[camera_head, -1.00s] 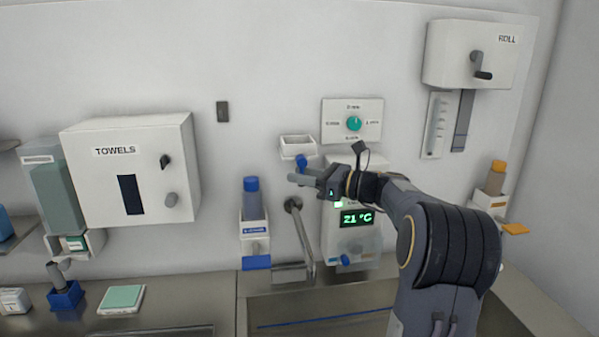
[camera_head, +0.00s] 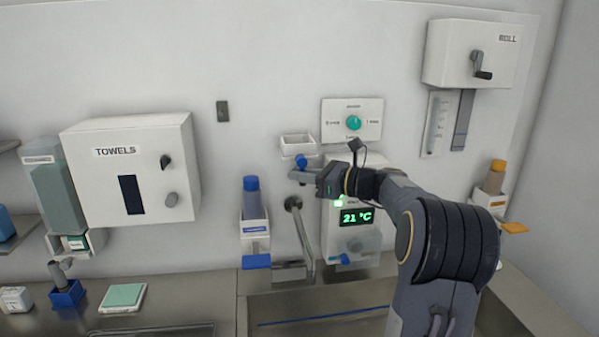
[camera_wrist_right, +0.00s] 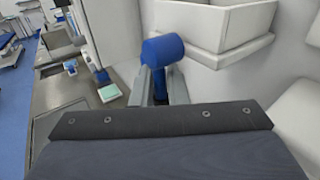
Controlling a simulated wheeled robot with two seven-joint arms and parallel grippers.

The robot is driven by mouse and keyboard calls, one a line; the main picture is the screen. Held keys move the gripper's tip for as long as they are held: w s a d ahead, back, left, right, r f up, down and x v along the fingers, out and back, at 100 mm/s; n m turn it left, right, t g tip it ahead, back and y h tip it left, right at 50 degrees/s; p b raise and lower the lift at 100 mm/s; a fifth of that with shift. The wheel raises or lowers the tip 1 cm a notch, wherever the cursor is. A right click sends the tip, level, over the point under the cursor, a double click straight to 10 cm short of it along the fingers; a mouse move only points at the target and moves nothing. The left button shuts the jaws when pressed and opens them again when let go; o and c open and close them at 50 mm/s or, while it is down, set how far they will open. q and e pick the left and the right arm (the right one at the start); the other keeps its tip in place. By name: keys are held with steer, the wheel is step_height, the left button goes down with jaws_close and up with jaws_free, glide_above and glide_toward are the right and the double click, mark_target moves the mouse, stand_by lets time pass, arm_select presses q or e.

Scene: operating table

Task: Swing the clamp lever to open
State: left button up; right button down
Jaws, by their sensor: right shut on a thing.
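The clamp lever (camera_head: 301,161) has a blue rounded end and sits just under a small white wall tray. In the right wrist view the blue lever end (camera_wrist_right: 163,48) stands up between my two fingers, with its darker lower part between them. My right gripper (camera_head: 299,175) reaches in from the right and is shut on the lever just below its blue end. The fingers also show in the right wrist view (camera_wrist_right: 160,88), partly hidden behind the gripper's dark body. The lever's pivot is hidden. My left gripper is in neither view.
The small white tray (camera_head: 297,140) is directly above the lever. A dial panel (camera_head: 367,108) and a 21 °C display unit (camera_head: 334,237) are close by on the right. A bent metal spout (camera_head: 303,235) hangs below. A blue-capped bottle (camera_head: 251,203) is at left.

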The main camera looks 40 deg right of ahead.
steer(key=shift+s+d+r+n+g+h+p, duration=0.25)
steer(key=shift+d+r+n+g+h+p, duration=0.2)
steer(key=shift+n+g+h+p, duration=0.85)
steer(key=shift+s+d+r+n+g+h+p, duration=0.25)
steer(key=shift+d+r+n+g+h+p, duration=0.35)
steer(key=shift+g+h+p, duration=1.25)
steer(key=shift+s+d+r+n+g+h+p, duration=0.2)
steer(key=shift+s+d+n+g+h+p, duration=0.1)
steer(key=shift+n+g+h+p, duration=1.25)
steer(key=shift+r+m+h+b, duration=0.1)
steer(key=shift+m+h+b, duration=0.35)
steer(key=shift+h+b, duration=0.05)
steer(key=shift+d+r, duration=0.1)
